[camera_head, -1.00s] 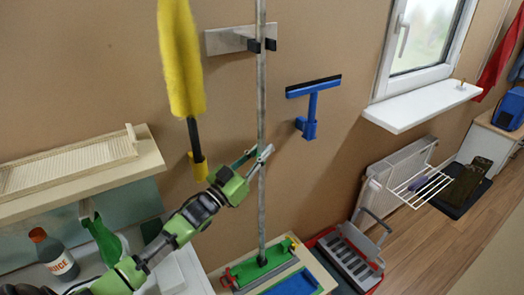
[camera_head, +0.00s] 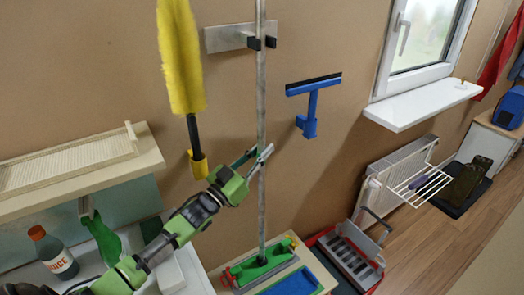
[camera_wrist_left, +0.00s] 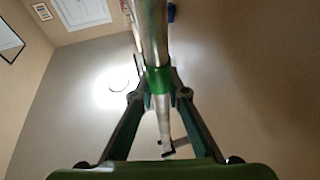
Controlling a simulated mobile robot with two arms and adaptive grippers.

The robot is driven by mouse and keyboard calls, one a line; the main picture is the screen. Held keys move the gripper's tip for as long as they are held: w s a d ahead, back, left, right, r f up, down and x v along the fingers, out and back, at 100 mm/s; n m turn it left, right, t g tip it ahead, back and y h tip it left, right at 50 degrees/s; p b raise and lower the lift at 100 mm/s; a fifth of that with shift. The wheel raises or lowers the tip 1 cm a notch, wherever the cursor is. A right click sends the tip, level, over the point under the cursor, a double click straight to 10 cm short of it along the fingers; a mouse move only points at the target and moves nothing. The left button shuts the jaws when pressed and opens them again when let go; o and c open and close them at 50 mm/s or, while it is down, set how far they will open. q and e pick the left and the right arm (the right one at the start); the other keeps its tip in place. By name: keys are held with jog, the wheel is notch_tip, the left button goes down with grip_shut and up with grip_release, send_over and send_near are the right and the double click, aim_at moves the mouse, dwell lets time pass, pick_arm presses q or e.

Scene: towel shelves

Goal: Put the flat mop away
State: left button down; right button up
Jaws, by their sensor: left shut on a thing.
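The flat mop's grey pole (camera_head: 262,105) stands near upright against the brown wall; its green head (camera_head: 262,264) is low, over a shelf top. My left gripper (camera_head: 258,157) is shut on the pole at mid-height. The left wrist view shows the pole (camera_wrist_left: 151,30) with a green band between the fingers (camera_wrist_left: 160,97). A grey wall holder (camera_head: 228,38) with two black clips is high up; the pole passes at the clips in the picture, but I cannot tell whether it is seated in them. My right gripper is not in view.
A yellow duster (camera_head: 182,65) hangs left of the pole and a blue squeegee (camera_head: 311,105) right of it. A wooden shelf (camera_head: 75,185), a sauce bottle (camera_head: 54,254) and a red-and-grey bin (camera_head: 350,258) are near. A blue tray (camera_head: 292,283) lies beside the mop head.

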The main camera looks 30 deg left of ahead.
aim_at(258, 122)
pick_arm(q)
jog(key=shift+r, duration=0.15)
jog(key=c, duration=1.9)
grip_release()
notch_tip(258, 122, up, 10)
